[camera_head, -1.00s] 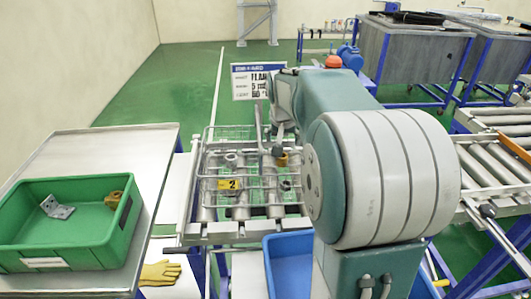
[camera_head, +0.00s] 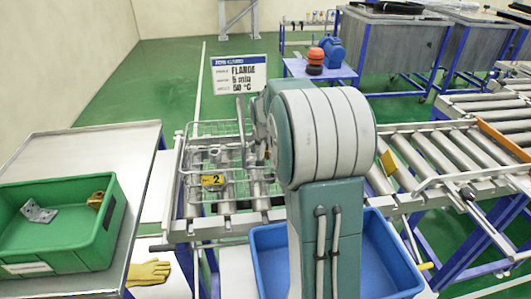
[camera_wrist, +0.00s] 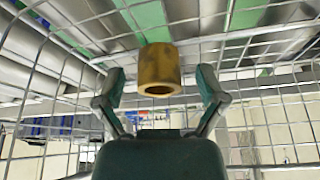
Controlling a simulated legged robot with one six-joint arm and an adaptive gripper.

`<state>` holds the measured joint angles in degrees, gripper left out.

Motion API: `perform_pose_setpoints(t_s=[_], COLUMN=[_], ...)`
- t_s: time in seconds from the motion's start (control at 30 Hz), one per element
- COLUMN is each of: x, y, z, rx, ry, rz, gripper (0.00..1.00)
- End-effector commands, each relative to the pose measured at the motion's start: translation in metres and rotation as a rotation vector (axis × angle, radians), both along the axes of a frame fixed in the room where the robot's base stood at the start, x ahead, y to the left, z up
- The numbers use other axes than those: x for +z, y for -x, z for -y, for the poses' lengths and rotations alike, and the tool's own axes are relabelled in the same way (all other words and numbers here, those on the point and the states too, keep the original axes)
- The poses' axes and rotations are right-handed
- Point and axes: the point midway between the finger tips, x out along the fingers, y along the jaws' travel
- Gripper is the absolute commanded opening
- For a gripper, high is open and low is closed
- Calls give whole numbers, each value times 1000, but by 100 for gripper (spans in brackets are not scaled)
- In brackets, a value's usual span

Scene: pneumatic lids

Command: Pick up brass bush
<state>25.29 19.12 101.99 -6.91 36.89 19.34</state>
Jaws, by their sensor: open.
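The brass bush (camera_wrist: 159,68) is a short hollow cylinder in the wrist view, with its open end facing the camera. My gripper (camera_wrist: 160,86) is open, with one finger on each side of the bush and visible gaps between them. The wire basket (camera_wrist: 66,75) surrounds the gripper and bush in the wrist view. In the head view the basket (camera_head: 184,165) stands on rollers and carries a yellow tag marked 2. My arm hides its right part there, and I cannot make out the bush clearly.
A green bin (camera_head: 105,230) at the left holds a metal bracket (camera_head: 38,211) and a brass-coloured piece (camera_head: 96,200). A blue bin (camera_head: 385,275) stands below my arm. A sign (camera_head: 239,75) stands behind the basket. A yellow glove (camera_head: 148,272) lies at front left.

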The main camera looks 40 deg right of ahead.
Motion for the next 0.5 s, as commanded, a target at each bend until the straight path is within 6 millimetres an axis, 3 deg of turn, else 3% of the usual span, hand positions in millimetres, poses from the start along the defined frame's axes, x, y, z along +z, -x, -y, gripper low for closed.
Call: perform_pose_setpoints(t_s=[0.07, 0.1, 0.2, 0.3, 0.5], x=[0, 0, 0, 0, 0], y=[0, 0, 0, 0, 0], z=[0, 0, 0, 0, 0], rx=[0, 0, 0, 0, 0], ry=[0, 0, 0, -1, -1], rz=[0, 0, 0, -1, -1], gripper=[90, 81, 36, 0, 0])
